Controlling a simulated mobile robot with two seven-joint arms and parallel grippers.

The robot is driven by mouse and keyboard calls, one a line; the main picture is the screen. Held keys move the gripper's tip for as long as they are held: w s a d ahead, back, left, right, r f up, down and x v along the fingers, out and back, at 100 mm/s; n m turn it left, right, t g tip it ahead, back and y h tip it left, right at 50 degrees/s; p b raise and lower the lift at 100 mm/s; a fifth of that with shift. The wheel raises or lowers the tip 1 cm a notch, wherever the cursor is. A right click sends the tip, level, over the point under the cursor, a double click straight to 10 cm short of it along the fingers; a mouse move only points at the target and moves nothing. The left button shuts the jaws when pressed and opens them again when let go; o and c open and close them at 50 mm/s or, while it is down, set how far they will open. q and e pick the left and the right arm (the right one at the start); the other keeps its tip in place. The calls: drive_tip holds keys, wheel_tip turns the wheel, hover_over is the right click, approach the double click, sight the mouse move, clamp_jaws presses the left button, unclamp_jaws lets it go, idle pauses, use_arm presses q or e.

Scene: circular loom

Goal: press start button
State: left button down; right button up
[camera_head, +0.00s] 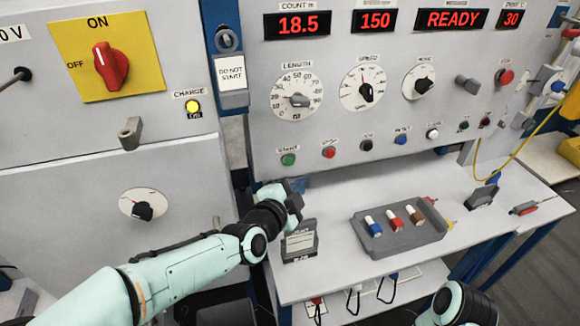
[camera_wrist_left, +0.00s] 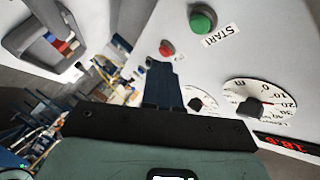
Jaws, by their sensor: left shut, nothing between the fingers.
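The green start button (camera_head: 288,159) is on the grey panel under the length dial, at the left end of a row of buttons. In the left wrist view the green button (camera_wrist_left: 203,18) sits beside its START label, above and right of my fingers. My left gripper (camera_head: 294,200) is below the green button in the head view, apart from it in the picture. In the left wrist view its fingers (camera_wrist_left: 163,82) are shut and empty. My right gripper is not in view; only part of my right arm shows at the lower right.
A red button (camera_head: 328,152) is just right of the green one. The display (camera_head: 451,19) reads READY. A tray (camera_head: 398,240) with several coloured spools lies on the table, and a small grey stand (camera_head: 299,241) is below my left gripper.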

sight(289, 161)
use_arm(q)
drive_tip(key=shift+w+a+b, duration=0.25)
drive_tip(key=shift+w+b, duration=0.1)
drive_tip(key=shift+w, duration=0.4)
drive_tip(key=shift+w+a+b, duration=0.25)
drive_tip(key=shift+w+b, duration=0.15)
drive_tip(key=shift+w, duration=0.35)
drive_tip(key=shift+w+a+b, duration=0.25)
drive_tip(key=shift+w+b, duration=0.1)
drive_tip(key=shift+w, duration=0.4)
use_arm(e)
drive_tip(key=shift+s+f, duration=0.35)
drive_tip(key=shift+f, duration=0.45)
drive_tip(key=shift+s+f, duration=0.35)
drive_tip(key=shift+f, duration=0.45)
use_arm(q)
drive_tip(key=shift+w+f, duration=0.1)
drive_tip(key=shift+w, duration=0.05)
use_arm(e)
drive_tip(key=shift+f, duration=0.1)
use_arm(q)
drive_tip(key=shift+w+a, duration=0.15)
drive_tip(key=shift+w, duration=0.05)
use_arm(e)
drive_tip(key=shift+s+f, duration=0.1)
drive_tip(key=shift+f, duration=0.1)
